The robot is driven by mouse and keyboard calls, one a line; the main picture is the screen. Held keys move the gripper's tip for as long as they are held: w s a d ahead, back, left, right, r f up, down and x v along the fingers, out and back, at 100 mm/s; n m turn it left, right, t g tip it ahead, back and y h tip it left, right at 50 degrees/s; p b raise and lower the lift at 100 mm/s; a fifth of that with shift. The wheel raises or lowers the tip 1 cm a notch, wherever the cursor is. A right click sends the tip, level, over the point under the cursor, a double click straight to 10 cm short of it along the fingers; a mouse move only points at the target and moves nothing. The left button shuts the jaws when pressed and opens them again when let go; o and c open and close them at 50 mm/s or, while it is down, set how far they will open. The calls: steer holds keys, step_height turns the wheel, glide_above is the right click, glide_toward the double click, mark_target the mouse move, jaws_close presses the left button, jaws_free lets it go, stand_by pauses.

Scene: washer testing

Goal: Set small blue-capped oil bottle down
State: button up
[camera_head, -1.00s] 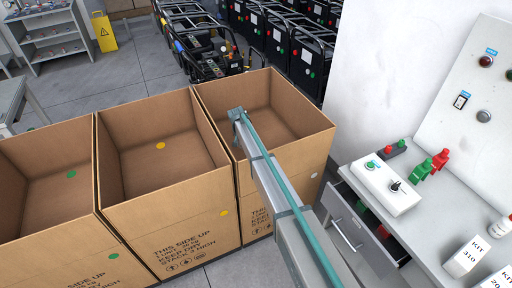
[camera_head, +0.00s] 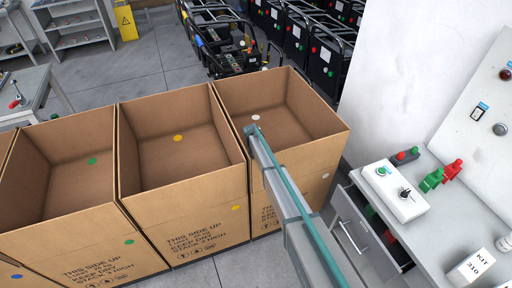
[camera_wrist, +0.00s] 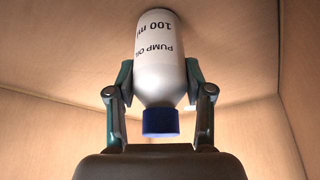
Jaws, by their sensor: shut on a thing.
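The small oil bottle (camera_wrist: 160,62) is white with a blue cap (camera_wrist: 160,122) and reads "PUMP OIL 100 ml". My gripper (camera_wrist: 159,72) is shut on its sides, with the cap toward my wrist and the base pointing away. Brown cardboard surfaces surround it in the wrist view. The base is close to the cardboard ahead; I cannot tell whether it touches. In the head view my arm reaches over the front wall of the right-hand box (camera_head: 300,185), which has a white dot (camera_head: 255,117) inside. The gripper and bottle are hidden there.
Open boxes with a yellow dot (camera_head: 178,138) and a green dot (camera_head: 92,161) stand to the left. A bench with a white switch box (camera_head: 393,190) and an open drawer (camera_head: 362,230) is at the right. Black-framed equipment (camera_head: 300,50) stands behind.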

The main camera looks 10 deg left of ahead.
steer(key=shift+f+b, duration=0.15)
steer(key=shift+b, duration=0.15)
steer(key=o, duration=1.4)
steer(key=shift+r, duration=0.2)
steer(key=b+v, duration=0.3)
steer(key=v, duration=0.4)
steer(key=shift+s+r, duration=0.15)
steer(key=shift+r, duration=0.1)
